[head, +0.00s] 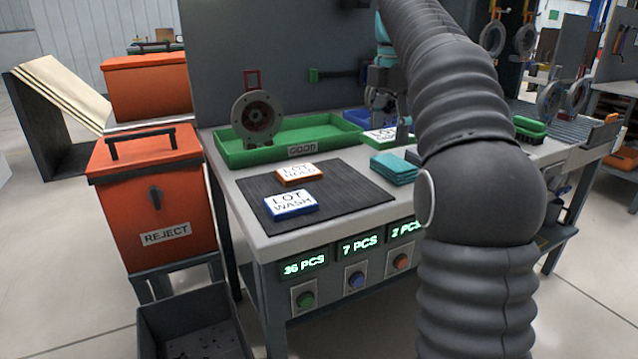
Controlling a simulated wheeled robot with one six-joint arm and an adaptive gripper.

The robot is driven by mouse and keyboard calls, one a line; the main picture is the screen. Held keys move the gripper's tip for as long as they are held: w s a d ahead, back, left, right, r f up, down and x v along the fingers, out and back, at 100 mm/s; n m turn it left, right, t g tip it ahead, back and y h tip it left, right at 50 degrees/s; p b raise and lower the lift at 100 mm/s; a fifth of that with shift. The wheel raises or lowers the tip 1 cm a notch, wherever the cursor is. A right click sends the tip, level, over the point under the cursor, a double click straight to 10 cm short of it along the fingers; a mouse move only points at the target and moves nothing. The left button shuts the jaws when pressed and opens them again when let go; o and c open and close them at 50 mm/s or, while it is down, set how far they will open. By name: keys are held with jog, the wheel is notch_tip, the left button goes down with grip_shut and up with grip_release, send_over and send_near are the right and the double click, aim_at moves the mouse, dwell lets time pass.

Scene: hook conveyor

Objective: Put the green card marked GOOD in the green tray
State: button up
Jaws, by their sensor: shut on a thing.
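The green-edged white card (376,136) is to the right of the green tray; "LOT" reads on it, but its lower line is too small and partly covered. My gripper (392,132) is over the card with its fingers down at its right side, shut on it. Whether the card is clear of the table I cannot tell. The green tray (236,158), labelled GOOD, lies at the back left of the table. A round grey flanged part (258,118) with a red bracket stands at the tray's left part. The tray's right part looks empty.
On a dark mat (338,192) lie an orange-edged card (300,173) and a blue-edged LOT WASH card (290,204). Folded teal cloths (394,168) lie in front of my gripper. A blue tray (354,117) is behind the green card. An orange REJECT bin (165,200) stands left.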

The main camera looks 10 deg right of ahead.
send_over(330, 191)
notch_tip(330, 191, down, 6)
jog(key=shift+d+f, duration=0.1)
jog(key=shift+f, duration=0.15)
jog(key=shift+f+b, duration=0.35)
jog(key=shift+f, duration=1.7)
jog(key=shift+f, duration=0.1)
jog(key=o, duration=0.9)
jog(key=shift+o, duration=0.2)
notch_tip(330, 191, up, 12)
jog(key=shift+p, duration=0.35)
